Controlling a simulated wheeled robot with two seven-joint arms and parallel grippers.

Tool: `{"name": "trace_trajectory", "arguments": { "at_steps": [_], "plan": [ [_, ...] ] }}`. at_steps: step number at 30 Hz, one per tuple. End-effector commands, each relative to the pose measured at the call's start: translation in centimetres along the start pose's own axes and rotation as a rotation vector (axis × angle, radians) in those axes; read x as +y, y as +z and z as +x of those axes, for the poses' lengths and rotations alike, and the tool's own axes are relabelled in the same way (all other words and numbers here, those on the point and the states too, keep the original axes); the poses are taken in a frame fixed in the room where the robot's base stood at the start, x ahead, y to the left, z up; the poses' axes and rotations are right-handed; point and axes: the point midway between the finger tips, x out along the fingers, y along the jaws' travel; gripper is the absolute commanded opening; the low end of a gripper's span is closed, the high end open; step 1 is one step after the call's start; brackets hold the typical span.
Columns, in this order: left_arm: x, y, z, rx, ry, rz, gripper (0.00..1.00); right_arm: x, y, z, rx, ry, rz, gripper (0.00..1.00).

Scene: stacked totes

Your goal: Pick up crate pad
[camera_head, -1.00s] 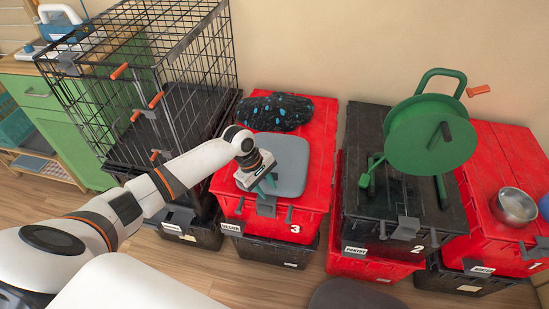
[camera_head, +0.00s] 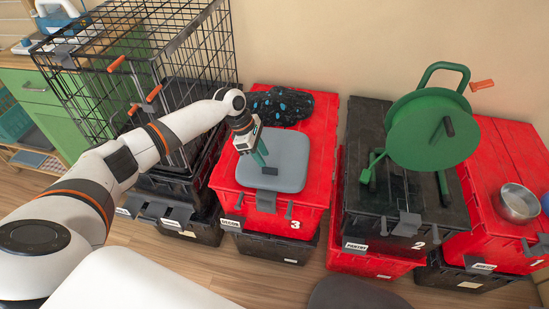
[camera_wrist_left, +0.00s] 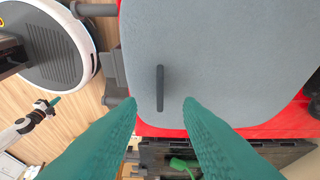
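The crate pad looks to be the grey, rounded flat pad (camera_head: 285,152) lying on the lid of the red tote marked 3. A short dark handle (camera_head: 269,171) stands out near its front edge. My left gripper (camera_head: 261,159) is just above the pad, behind and left of the handle. In the left wrist view, the teal fingers (camera_wrist_left: 160,105) are spread and empty, with the handle (camera_wrist_left: 160,88) showing centred between them, and the grey pad (camera_wrist_left: 225,60) beyond. My right gripper (camera_wrist_left: 48,106) seems to show small at the left of that view; its fingers are unclear.
A black blue-spotted cushion (camera_head: 276,106) lies behind the pad on the red tote (camera_head: 322,130). A wire crate (camera_head: 215,60) stands close left. A green hose reel (camera_head: 430,130) sits on the black tote at right. A metal bowl (camera_head: 518,203) is farther right.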

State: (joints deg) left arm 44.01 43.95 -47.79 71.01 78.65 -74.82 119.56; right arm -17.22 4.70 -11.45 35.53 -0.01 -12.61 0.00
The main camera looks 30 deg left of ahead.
Motion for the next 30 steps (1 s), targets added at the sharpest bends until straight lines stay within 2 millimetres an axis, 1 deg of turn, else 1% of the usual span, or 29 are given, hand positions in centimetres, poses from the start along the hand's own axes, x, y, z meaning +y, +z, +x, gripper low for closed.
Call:
{"name": "trace_trajectory", "arguments": {
  "at_steps": [4,9,12,15,20,21,27,30],
  "plan": [
    [0.0,0.1,1.3,-0.001,0.001,0.0,0.33,0.2,0.1,0.2,-0.001,0.002,0.001,0.0],
    [0.0,0.1,4.0,-0.002,0.001,0.001,0.33,0.4,0.1,0.5,-0.002,0.005,0.002,0.0],
    [0.0,0.1,5.0,-0.001,0.0,0.001,0.33,0.4,0.1,0.6,-0.002,0.005,0.002,0.0],
    [-0.1,0.1,5.4,-0.001,-0.001,0.001,0.33,0.4,0.1,0.6,-0.002,0.005,0.002,0.0],
    [-0.1,0.1,5.4,-0.001,-0.001,0.002,0.33,0.4,0.1,0.6,-0.002,0.005,0.002,0.0],
    [-0.1,0.1,5.4,-0.001,-0.001,0.002,0.31,0.4,0.1,0.6,-0.002,0.005,0.002,0.0],
    [-0.1,0.1,5.4,-0.001,-0.001,0.002,0.0,0.4,0.1,0.6,-0.002,0.004,0.002,0.0],
    [-0.1,0.1,5.4,-0.001,-0.001,0.002,0.0,0.3,0.1,0.6,-0.002,0.004,0.001,0.0]
  ]
}}
